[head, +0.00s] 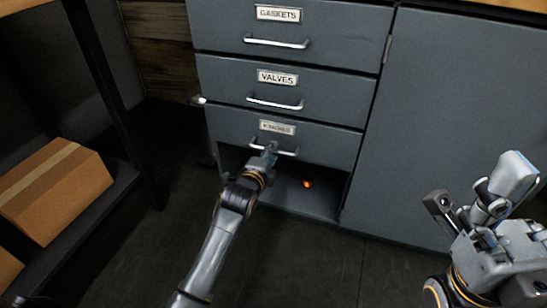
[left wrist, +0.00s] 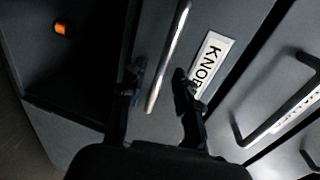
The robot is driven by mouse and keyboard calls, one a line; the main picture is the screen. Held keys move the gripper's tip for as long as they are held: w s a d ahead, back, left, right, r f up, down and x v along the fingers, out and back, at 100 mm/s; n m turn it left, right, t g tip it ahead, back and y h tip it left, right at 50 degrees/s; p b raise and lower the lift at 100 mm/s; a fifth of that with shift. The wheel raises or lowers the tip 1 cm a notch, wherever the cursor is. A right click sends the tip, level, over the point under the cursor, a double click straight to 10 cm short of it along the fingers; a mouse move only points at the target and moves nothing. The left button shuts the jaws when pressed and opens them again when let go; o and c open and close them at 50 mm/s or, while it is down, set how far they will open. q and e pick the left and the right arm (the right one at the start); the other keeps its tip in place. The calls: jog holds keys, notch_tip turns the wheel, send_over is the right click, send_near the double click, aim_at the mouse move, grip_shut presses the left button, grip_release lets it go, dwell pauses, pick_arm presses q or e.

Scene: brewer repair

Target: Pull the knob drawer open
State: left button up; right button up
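The knob drawer (head: 325,147) is the lowest of three grey drawers and looks flush with those above it. My left gripper (head: 270,152) is at the drawer's bar handle (head: 290,152). In the left wrist view, the handle (left wrist: 168,58) runs between the two separated fingertips (left wrist: 159,80), with a gap visible on each side. My right gripper (head: 478,190) is open and empty in front of the grey cabinet door, at the right.
Above are the valves drawer (head: 335,95) and gaskets drawer (head: 345,35). Below the knob drawer is an open bay with a small glowing orange item (head: 307,183). A cardboard box (head: 55,190) sits on a dark shelf at left. The floor in front is clear.

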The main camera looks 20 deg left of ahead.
pick_arm(q)
jog(key=shift+b+x, duration=0.3)
jog(key=shift+x, duration=0.8)
grip_shut()
jog(key=shift+s, duration=0.1)
